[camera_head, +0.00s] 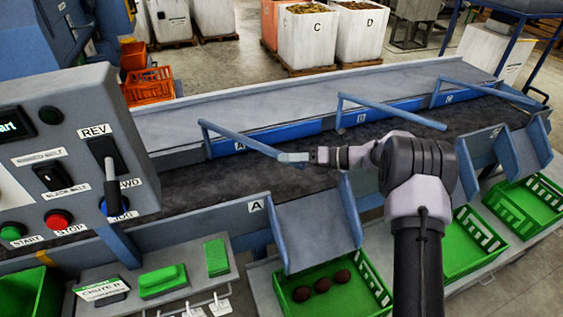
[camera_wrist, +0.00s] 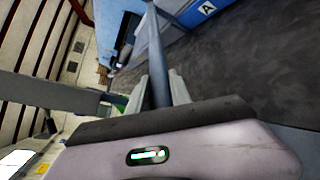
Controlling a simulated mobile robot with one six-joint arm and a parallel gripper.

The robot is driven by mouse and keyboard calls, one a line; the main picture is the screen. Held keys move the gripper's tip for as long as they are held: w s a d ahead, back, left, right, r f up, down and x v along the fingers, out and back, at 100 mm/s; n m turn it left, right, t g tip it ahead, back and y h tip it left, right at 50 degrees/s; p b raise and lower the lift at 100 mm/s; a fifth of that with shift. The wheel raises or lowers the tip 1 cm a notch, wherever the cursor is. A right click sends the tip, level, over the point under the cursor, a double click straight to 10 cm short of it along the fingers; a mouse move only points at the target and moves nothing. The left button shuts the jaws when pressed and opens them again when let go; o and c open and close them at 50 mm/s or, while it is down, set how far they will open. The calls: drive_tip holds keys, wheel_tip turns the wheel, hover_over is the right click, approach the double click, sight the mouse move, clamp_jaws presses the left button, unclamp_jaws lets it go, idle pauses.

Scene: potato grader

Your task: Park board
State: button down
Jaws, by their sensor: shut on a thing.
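A blue diverter board (camera_head: 240,138) runs from a post at the belt's far side, by the blue strip's A label, slantwise out over the dark belt. My gripper (camera_head: 296,157) is at the board's near end, above the belt. In the wrist view the blue board (camera_wrist: 157,65) runs between the two fingers of my gripper (camera_wrist: 160,90), which is shut on it. The exact contact is small in the head view and partly hidden by the fingers.
Two similar blue boards (camera_head: 390,110) (camera_head: 485,88) slant over the belt (camera_head: 200,183) further right. A control panel (camera_head: 75,150) with a lever stands at left. Chutes (camera_head: 310,235) and green crates (camera_head: 345,300) line the near side; one crate holds several dark potatoes (camera_head: 322,286).

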drive_tip(key=shift+w+d+r, duration=0.1)
drive_tip(key=shift+w+r, duration=0.05)
drive_tip(key=shift+r, duration=0.05)
drive_tip(key=c, duration=1.6)
unclamp_jaws()
drive_tip(key=o, duration=0.4)
drive_tip(key=shift+w+d+f, duration=0.1)
drive_tip(key=shift+w+f, duration=0.05)
drive_tip(key=shift+w, duration=0.1)
drive_tip(key=shift+o, duration=0.2)
drive_tip(key=shift+s, duration=0.15)
drive_tip(key=p+v, duration=0.3)
drive_tip(key=v, duration=1.4)
drive_tip(key=shift+d, duration=0.2)
drive_tip(key=shift+f, duration=0.1)
